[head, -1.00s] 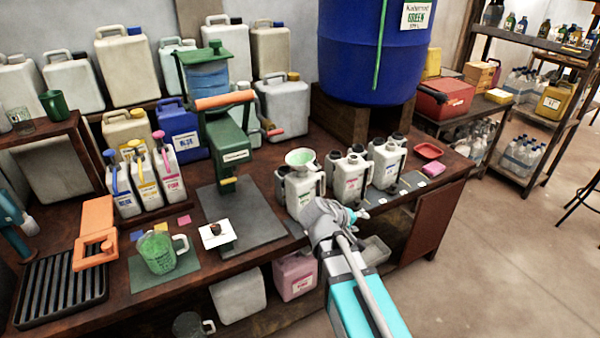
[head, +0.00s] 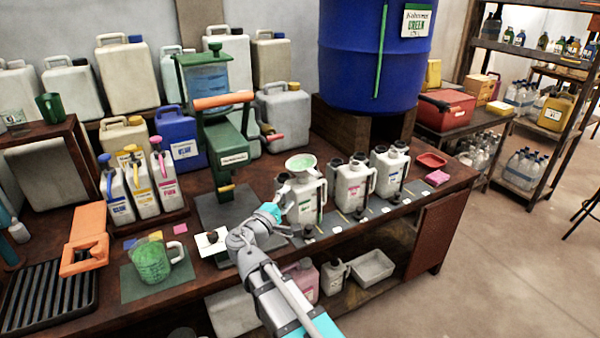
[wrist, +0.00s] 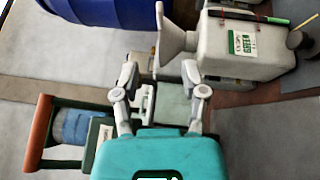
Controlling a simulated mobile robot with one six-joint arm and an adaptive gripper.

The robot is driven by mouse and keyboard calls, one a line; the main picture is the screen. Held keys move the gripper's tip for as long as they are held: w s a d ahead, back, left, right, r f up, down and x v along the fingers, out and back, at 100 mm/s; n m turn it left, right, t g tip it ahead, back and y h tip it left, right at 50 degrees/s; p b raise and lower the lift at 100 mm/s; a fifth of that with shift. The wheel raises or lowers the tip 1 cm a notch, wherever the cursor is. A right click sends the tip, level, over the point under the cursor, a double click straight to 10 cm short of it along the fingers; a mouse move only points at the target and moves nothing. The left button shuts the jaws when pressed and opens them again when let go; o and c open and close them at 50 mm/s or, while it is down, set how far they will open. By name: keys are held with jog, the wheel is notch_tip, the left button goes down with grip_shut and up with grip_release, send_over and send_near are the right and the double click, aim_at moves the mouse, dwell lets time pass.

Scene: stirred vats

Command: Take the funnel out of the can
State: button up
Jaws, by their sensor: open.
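The funnel (head: 301,163) is pale with a green-tinted inside and sits upright in the mouth of a white can (head: 307,198) with a green label, leftmost of a row of similar cans. In the wrist view the funnel (wrist: 172,38) appears sideways, its wide rim to the left and its narrow end at the can (wrist: 245,48). My gripper (wrist: 164,84) is open and empty, with its fingers short of the funnel. In the head view it is just left of the can, partly hidden behind my wrist.
A green press (head: 228,150) with an orange handle stands left of the can. More white cans (head: 352,185) stand close on the right. A blue drum (head: 370,60) is behind. A measuring jug (head: 152,262) stands on the bench at front left.

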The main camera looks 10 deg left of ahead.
aim_at(309, 173)
jog(key=shift+p+x, duration=0.35)
jog(key=shift+x, duration=4.05)
jog(key=shift+x, duration=2.55)
grip_shut()
